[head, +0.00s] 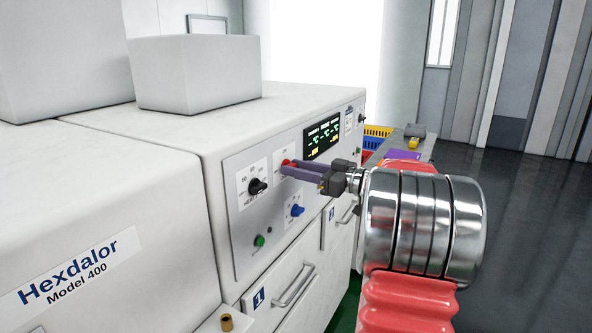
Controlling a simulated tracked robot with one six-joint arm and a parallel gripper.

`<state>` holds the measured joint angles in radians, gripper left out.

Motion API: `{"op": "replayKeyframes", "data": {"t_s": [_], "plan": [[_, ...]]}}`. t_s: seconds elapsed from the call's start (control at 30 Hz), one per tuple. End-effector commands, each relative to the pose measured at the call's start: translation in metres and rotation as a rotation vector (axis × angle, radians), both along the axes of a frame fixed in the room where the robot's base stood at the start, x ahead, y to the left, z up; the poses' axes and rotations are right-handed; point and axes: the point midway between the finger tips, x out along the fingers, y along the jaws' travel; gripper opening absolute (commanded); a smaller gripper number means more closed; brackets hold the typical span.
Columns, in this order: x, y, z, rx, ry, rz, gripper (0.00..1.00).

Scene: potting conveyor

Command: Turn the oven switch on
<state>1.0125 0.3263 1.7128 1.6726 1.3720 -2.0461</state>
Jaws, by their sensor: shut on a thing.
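The oven's control panel (243,212) is on the front of the white oven cabinet (190,135) in the head view. A red knob (286,162) sits on a white label plate near the panel's upper middle. My gripper (287,168) reaches in from the right, and its purple fingers are shut on the red knob. The fingers hide most of the knob, so its turned position cannot be told. A black knob (257,187) is left of the fingers, and a blue knob (296,210) is below them. A lit display (322,136) is to the upper right.
A green button (259,240) is low on the panel. Drawers with a metal handle (293,286) are below it. A grey box (195,72) stands on top of the cabinet. Yellow and blue crates (377,138) stand behind my arm. Open floor (535,230) is at the right.

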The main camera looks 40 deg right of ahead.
Motion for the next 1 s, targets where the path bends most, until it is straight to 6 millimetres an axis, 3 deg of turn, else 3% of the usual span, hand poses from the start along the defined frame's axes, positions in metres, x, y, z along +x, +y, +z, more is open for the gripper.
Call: {"op": "replayKeyframes", "data": {"t_s": [0.47, 1.0], "plan": [[0.0004, 0.0008, -0.0003, 0.149, 0.053, 0.009, 0.10], [0.0015, -0.0010, -0.0006, 0.601, 0.211, 0.007, 0.10]]}}
